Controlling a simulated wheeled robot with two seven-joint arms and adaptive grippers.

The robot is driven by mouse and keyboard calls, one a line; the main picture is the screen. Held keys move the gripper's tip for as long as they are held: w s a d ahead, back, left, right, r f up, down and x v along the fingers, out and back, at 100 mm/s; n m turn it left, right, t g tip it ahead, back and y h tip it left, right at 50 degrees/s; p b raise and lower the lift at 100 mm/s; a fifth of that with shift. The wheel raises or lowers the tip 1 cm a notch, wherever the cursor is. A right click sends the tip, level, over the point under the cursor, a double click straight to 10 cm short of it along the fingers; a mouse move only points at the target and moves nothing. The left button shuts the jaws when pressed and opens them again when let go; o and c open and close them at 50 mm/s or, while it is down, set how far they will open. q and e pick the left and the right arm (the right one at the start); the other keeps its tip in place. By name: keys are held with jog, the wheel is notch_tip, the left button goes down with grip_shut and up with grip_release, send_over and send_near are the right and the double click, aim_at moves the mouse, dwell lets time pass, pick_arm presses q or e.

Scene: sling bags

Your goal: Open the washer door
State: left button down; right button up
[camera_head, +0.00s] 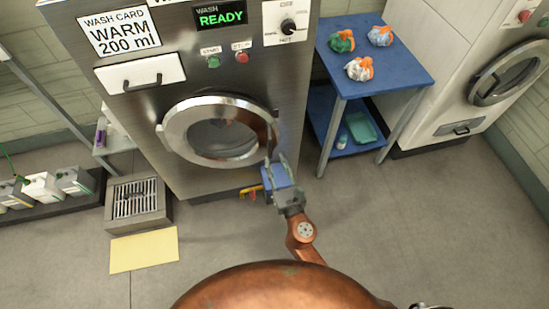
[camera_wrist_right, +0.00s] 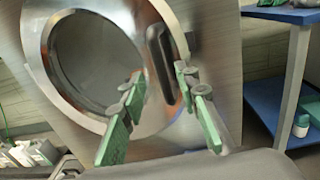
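The washer door (camera_head: 218,131) is a round chrome ring with a glass window, on the front of the steel washer. It looks shut. Its dark upright handle (camera_wrist_right: 161,62) is on the right side of the ring. My right gripper (camera_head: 276,162) is at the lower right of the door, pointing at the washer. In the right wrist view my right gripper (camera_wrist_right: 159,82) has its green-padded fingers apart, one on each side of the handle's lower part. I cannot tell whether they touch it. My left gripper is not in view.
A blue table (camera_head: 400,72) with several orange-topped bundles stands right of the washer. A second white machine (camera_head: 440,60) is farther right. A floor grate (camera_head: 137,203), a yellow mat (camera_head: 144,250) and several jugs are at left. The floor before the washer is mostly clear.

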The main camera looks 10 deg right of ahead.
jog(key=shift+s, duration=0.5)
jog(key=shift+r, duration=0.1)
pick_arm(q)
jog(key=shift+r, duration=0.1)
pick_arm(e)
jog(key=shift+c, duration=0.3)
